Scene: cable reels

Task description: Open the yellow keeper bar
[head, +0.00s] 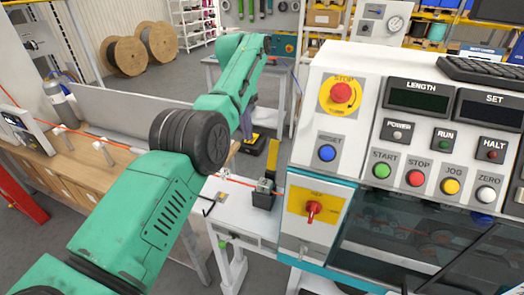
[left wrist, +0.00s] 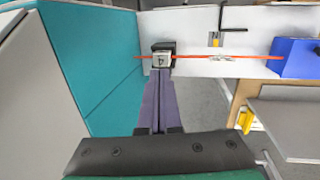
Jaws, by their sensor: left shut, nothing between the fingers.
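The yellow keeper bar (head: 273,158) stands upright at the small dark block (head: 263,197) on the white bench in the head view. The block also shows in the left wrist view (left wrist: 162,47), with a pale counter face marked with a digit, but I cannot make out the bar there. A red cable (head: 235,181) runs through the block. My left gripper (head: 248,124) points down behind the bar in the head view, apart from it. Its purple fingers (left wrist: 160,85) are together and empty, their tips close to the block in the wrist view. My right gripper is not in view.
The control cabinet (head: 340,168) with buttons and a yellow-plated red switch stands close right of the block. A hex key (head: 210,205) lies on the bench to its left. A blue box (left wrist: 295,58) sits along the cable. Wooden reels (head: 124,55) stand far back.

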